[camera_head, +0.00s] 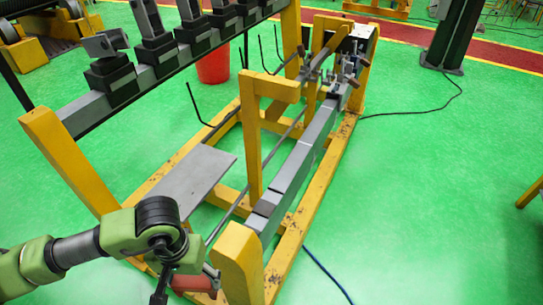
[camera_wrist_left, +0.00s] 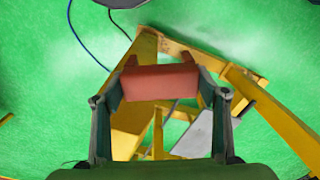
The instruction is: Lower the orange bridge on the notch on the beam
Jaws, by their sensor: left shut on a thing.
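The orange bridge, a reddish-orange block, is held at the lower middle of the head view (camera_head: 193,283). In the left wrist view it spans between the two fingers (camera_wrist_left: 160,82). My left gripper (camera_head: 196,280) is shut on it; its fingers show on both sides of the block in the left wrist view (camera_wrist_left: 160,98). The grey beam (camera_head: 297,168) runs lengthwise along the yellow frame, up and right of the gripper. Dark bands cross its near end, but I cannot tell which is the notch. The bridge is left of the near yellow post, apart from the beam. My right gripper is not in view.
The near yellow post (camera_head: 238,262) stands close to the gripper's right. A taller yellow post (camera_head: 252,145) rises beside the beam. A grey plate (camera_head: 193,180) lies on the frame's left. Green floor is open at right.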

